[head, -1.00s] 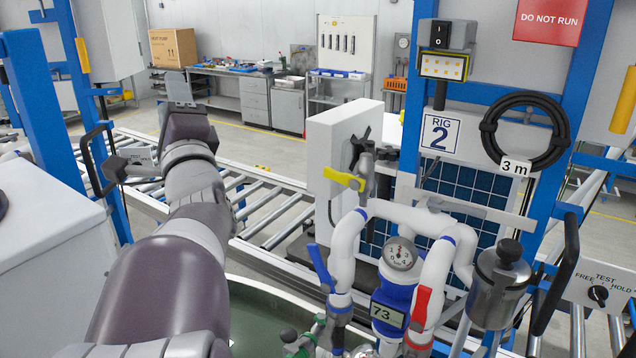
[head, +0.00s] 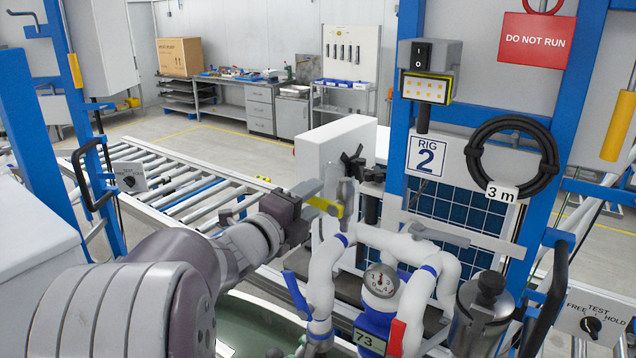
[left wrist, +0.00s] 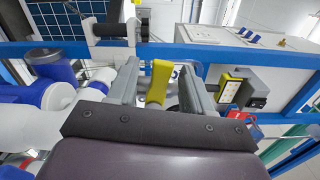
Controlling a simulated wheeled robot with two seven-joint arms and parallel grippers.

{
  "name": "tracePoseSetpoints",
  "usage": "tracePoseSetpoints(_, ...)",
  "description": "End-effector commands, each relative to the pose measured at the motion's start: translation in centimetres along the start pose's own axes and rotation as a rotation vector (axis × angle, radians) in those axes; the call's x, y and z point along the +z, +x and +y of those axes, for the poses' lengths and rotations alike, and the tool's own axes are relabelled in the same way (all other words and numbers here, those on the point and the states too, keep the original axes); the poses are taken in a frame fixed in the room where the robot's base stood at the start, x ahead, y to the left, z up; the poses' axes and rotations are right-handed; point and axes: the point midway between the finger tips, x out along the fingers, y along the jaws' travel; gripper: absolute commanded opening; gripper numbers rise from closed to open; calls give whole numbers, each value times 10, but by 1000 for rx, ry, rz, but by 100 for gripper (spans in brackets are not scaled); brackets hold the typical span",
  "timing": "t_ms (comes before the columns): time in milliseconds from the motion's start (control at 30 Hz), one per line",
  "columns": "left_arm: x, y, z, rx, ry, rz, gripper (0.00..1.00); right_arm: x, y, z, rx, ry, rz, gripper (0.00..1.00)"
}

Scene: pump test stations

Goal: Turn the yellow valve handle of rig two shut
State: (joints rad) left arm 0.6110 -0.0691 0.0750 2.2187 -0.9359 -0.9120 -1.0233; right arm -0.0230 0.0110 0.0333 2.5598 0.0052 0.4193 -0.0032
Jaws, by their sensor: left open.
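The yellow valve handle (head: 325,207) is on the upper pipework of rig two, below and left of the "RIG 2" sign (head: 427,157). My left gripper (head: 322,192) is at this handle, its grey fingers partly covering it. In the left wrist view the yellow handle (left wrist: 158,82) stands between the two fingers of my left gripper (left wrist: 160,90), with a gap visible on each side. The gripper is open and not closed on it. My right gripper is not in view.
A blue lever (head: 296,294), a red lever (head: 397,338) and a grey lever (head: 436,235) sit on nearby white pipes. A gauge (head: 381,280) is below the handle. A white box (head: 333,143) stands behind it. A roller conveyor (head: 180,185) runs behind my arm.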

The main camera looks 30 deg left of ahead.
Motion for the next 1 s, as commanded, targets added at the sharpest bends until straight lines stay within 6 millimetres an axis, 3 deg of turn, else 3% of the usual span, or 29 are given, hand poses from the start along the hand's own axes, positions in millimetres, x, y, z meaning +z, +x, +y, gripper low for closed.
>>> tracePoseSetpoints(200,0,28,-2,1,0,0,50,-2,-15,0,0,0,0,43)
tracePoseSetpoints(533,0,33,1,0,1,-2,50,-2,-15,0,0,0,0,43)
tracePoseSetpoints(567,0,33,1,0,1,-2,47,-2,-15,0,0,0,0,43)
tracePoseSetpoints(700,0,33,1,0,1,-2,1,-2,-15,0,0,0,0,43)
tracePoseSetpoints(833,0,33,3,0,-5,-2,0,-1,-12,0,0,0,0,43)
tracePoseSetpoints(1000,-1,33,12,-3,-118,-2,0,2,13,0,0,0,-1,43)
